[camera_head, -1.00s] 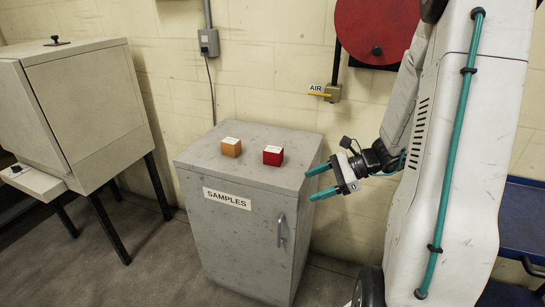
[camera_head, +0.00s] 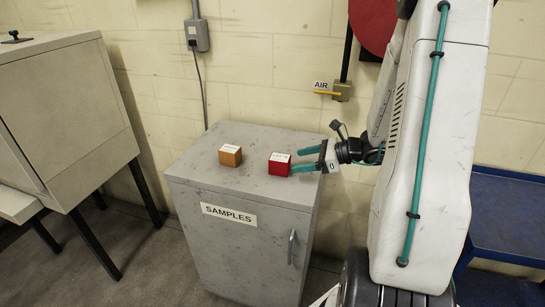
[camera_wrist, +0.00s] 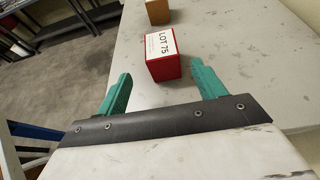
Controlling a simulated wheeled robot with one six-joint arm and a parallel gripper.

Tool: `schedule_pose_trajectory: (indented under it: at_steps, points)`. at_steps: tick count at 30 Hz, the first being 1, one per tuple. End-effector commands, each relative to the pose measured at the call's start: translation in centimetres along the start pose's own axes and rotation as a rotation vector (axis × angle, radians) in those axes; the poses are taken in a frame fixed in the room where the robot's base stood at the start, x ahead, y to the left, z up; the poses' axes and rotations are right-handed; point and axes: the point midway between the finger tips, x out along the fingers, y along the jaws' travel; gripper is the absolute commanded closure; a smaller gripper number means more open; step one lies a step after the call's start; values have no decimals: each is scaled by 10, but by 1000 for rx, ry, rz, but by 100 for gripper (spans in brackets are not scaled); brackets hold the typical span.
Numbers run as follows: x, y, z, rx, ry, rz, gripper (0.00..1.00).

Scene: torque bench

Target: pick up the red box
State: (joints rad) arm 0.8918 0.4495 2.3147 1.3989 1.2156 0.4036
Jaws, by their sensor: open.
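The red box (camera_head: 279,164) stands on top of the grey samples cabinet (camera_head: 195,168), near its right side. In the wrist view the red box (camera_wrist: 163,66) shows a white label reading LOT 75 on its top. My gripper (camera_head: 298,160) has teal fingers and is at the right of the box, level with it and pointing at it. In the wrist view the fingers (camera_wrist: 160,86) are spread apart and nothing is between them. The box lies just beyond the fingertips, in line with the gap and nearer the right finger. Contact cannot be told in the head view.
An orange box (camera_head: 230,155) stands left of the red box on the same cabinet. The cabinet top is otherwise clear. The wall with an air valve (camera_head: 342,91) is behind. A blue bench (camera_head: 505,215) stands at the right and a beige cabinet (camera_head: 65,100) at the left.

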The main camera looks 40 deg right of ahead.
Motion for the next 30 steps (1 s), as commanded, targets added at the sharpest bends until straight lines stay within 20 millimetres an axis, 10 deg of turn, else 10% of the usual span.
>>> schedule_pose_trajectory:
  at_steps: [28,30]
  points:
    - [71,-3,-6,5,1,-11,31]
    - [71,-3,-6,5,1,-11,50]
